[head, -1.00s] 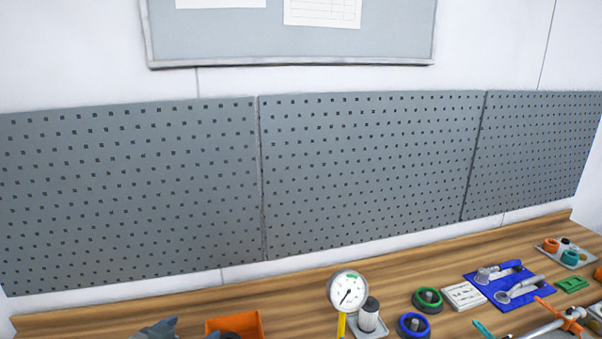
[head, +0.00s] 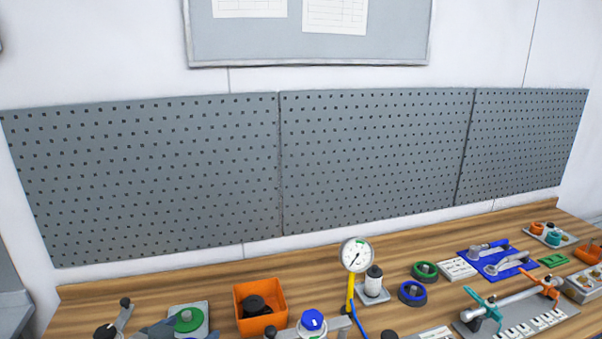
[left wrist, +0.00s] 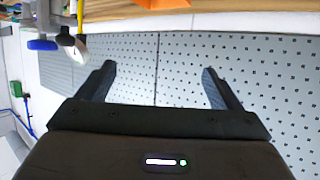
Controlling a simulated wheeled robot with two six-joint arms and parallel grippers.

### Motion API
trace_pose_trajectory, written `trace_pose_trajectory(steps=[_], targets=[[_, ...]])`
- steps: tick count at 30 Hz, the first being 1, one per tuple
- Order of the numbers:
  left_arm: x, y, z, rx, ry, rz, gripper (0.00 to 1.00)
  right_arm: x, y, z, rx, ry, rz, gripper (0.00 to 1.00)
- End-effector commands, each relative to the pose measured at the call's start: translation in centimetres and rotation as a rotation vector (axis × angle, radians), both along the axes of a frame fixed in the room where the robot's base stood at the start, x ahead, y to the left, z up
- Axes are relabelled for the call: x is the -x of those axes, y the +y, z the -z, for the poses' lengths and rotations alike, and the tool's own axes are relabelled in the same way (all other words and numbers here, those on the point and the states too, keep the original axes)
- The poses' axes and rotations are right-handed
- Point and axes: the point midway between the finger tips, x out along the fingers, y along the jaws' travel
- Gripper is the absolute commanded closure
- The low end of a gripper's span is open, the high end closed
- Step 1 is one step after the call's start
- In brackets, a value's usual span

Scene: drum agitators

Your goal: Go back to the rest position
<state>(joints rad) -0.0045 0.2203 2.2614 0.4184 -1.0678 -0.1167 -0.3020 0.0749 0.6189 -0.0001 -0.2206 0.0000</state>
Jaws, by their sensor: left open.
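My left gripper (left wrist: 155,76) is open in the left wrist view. Its two dark fingers stand wide apart with nothing between them. The grey pegboard (left wrist: 240,60) shows behind and between the fingers. My right gripper is in neither view.
The wooden bench (head: 105,292) carries an orange bin (head: 239,295), a pressure gauge (head: 356,254), a blue-knobbed part (head: 312,320), green and blue rings, a blue mat (head: 466,259) with metal parts and a clamp fixture (head: 515,315). Bare wood lies along the back edge by the wall.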

Motion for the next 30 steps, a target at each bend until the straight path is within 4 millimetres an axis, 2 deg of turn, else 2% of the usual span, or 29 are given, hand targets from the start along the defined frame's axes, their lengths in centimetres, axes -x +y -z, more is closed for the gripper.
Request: trace_pose_trajectory(steps=[8,14,19,24,30], targets=[[3.6,0.3,4.2,-0.039,0.135,-0.033,0.13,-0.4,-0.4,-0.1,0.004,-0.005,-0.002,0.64],[7.8,0.9,8.0,-0.08,0.273,-0.071,0.13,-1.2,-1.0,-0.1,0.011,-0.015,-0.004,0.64],[12.5,1.5,11.3,-0.122,0.415,-0.116,0.13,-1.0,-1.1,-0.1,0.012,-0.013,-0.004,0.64],[17.9,2.4,14.1,-0.169,0.568,-0.166,0.13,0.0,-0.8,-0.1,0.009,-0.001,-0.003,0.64],[23.9,3.4,16.2,-0.219,0.731,-0.228,0.13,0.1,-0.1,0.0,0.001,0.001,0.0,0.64]])
